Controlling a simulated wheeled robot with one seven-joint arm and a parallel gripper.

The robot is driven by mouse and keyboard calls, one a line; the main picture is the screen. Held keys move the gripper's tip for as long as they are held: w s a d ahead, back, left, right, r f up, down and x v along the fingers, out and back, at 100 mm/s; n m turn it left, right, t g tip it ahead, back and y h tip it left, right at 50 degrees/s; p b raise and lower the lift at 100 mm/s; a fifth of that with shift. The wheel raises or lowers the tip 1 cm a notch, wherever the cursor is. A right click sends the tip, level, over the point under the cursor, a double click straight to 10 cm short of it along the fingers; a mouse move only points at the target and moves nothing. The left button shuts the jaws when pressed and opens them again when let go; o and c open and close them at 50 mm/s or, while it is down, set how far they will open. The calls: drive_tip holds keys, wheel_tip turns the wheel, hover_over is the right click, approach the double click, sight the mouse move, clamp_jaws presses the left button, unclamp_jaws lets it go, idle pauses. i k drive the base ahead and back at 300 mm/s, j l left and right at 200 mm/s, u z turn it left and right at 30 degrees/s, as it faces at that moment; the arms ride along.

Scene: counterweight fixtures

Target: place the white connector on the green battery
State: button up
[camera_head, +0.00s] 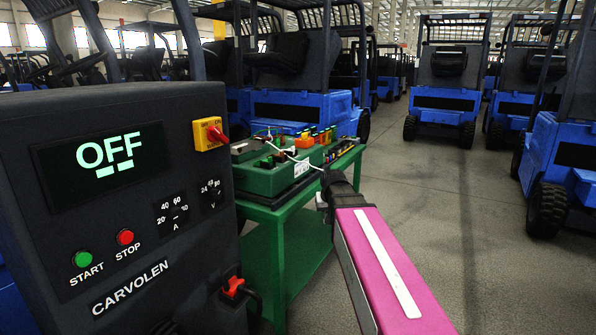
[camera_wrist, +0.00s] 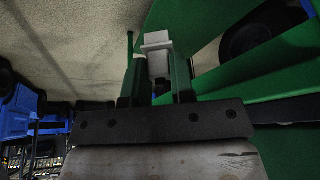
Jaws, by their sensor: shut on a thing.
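My gripper (camera_wrist: 157,78) shows in the wrist view with two dark green fingers shut on a white connector (camera_wrist: 157,42), which sticks out past the fingertips. In the head view my gripper is beside the right side of the green table, at the end of my magenta arm, and its fingers are mostly hidden. A green battery (camera_head: 268,180) with dark parts on top sits at the near end of the table. A thin white cable runs over it towards my gripper. The connector is apart from the battery's top, as far as I can tell.
The green table (camera_head: 275,215) holds other batteries, one orange-topped (camera_head: 305,141). A dark charger (camera_head: 120,200) reading OFF stands at left, with a red connector (camera_head: 232,287) low on its side. Blue forklifts (camera_head: 447,95) stand behind and right.

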sight(293, 143)
drive_tip(key=i+l+u, duration=0.1)
drive_tip(key=l, duration=0.3)
drive_tip(key=i+l+u, duration=0.15)
drive_tip(key=l, duration=0.25)
drive_tip(key=i+l+u, duration=0.1)
drive_tip(key=l, duration=0.35)
drive_tip(key=i+l+u, duration=0.15)
drive_tip(key=l, duration=0.3)
